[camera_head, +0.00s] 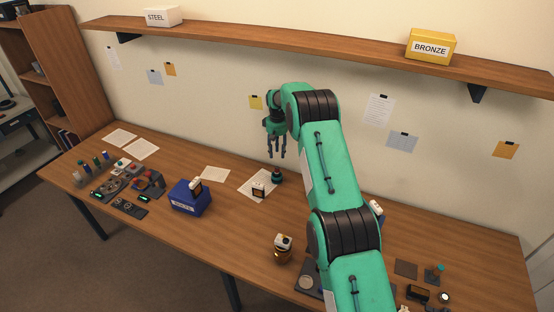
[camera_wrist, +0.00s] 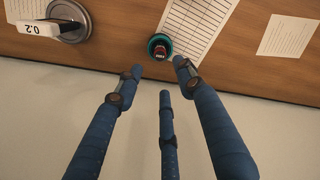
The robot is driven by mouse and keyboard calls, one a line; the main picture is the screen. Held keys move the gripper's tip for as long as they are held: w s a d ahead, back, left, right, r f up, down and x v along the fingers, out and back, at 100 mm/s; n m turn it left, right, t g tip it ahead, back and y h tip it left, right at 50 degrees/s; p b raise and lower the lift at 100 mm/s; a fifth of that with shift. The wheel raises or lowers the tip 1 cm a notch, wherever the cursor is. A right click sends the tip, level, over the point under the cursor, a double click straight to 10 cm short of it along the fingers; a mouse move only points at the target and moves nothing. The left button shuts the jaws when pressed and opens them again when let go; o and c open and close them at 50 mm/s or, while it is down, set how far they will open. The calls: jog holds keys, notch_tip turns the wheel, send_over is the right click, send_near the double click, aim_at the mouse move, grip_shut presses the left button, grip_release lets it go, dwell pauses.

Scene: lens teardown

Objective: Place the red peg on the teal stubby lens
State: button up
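A short dark lens with a teal ring (camera_head: 276,177) stands on the table near the wall, beside a white paper sheet. In the wrist view the teal stubby lens (camera_wrist: 152,44) lies just beyond my fingertips. A small reddish piece with a pale mark (camera_wrist: 160,51) shows at its middle; I cannot tell whether this is the red peg standing on it or part of the lens. My gripper (camera_head: 277,153) hangs above and behind the lens, pointing down. In the wrist view its fingers (camera_wrist: 155,80) are spread, with nothing between them.
A blue box (camera_head: 190,198) stands left of the lens, and a small dark block (camera_head: 259,190) lies on the sheet. Several small bottles and parts crowd the table's left end. A round metal piece labelled 0.2 (camera_wrist: 70,20) shows in the wrist view. My arm hides part of the table.

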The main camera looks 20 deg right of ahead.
jog(key=shift+r, duration=1.25)
jog(key=s+a+r+t, duration=0.1)
jog(key=s+a+r, duration=0.4)
jog(key=s+r, duration=0.75)
jog(key=s+a+r, duration=0.5)
jog(key=s+r, duration=0.4)
jog(key=r, duration=0.6)
jog(key=s+a+r+t, duration=0.1)
jog(key=s+a+r, duration=0.15)
jog(key=s, duration=0.55)
jog(key=s+a+r+m+t, duration=0.15)
jog(key=s+r, duration=0.25)
jog(key=s, duration=0.4)
jog(key=s+a+r, duration=0.2)
jog(key=s+r, duration=0.2)
jog(key=s, duration=0.5)
jog(key=s+a+f+t, duration=0.2)
jog(key=s, duration=1.6)
jog(key=shift+s+a+f, duration=0.2)
jog(key=shift+s+a, duration=0.15)
jog(key=shift+a, duration=0.05)
